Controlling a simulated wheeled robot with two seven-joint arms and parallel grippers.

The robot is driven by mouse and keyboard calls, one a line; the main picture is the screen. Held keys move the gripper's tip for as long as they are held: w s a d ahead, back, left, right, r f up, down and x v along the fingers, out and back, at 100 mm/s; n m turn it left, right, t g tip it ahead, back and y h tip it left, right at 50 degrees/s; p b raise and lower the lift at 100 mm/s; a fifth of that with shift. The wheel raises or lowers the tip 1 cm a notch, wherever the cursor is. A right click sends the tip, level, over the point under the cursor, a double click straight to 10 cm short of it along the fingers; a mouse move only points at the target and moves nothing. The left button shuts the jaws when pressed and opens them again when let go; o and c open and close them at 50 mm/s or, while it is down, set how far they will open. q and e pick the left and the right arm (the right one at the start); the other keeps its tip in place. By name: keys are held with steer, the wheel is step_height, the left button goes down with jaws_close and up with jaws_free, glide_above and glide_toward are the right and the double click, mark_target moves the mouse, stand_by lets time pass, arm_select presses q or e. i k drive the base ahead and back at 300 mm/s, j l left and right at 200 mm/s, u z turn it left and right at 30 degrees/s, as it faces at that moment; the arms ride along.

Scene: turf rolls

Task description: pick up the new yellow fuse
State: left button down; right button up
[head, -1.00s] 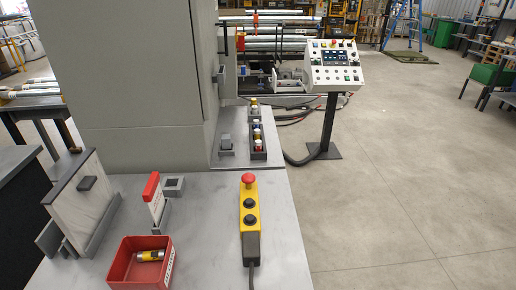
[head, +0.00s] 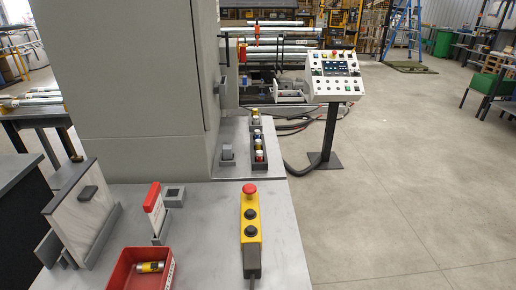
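A yellow fuse with silver and dark bands (head: 151,267) lies on its side in a red bin (head: 125,272) at the bottom of the head view. The bin stands on the grey bench and its lower part is cut off by the picture's edge. Small coloured cylinders, one of them with a yellow top (head: 256,113), stand in a dark holder (head: 260,165) farther back by the cabinet. I cannot tell whether these are fuses. Neither of my grippers is in view.
A yellow push-button box with a red button (head: 250,225) stands right of the bin. A tall grey cabinet (head: 130,90) rises behind. The floor at right (head: 410,190) is clear.

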mark_target(258, 142)
steer(key=l+u, duration=0.3)
steer(key=l, duration=0.25)
steer(key=l+u, duration=0.3)
steer(key=l, duration=0.25)
steer(key=i+l+u, duration=0.35)
steer(key=l+u, duration=0.2)
steer(key=i+l+u, duration=0.1)
steer(key=l+u, duration=0.15)
steer(key=l, duration=0.15)
steer(key=i+l+u, duration=0.1)
steer(key=l+u, duration=0.2)
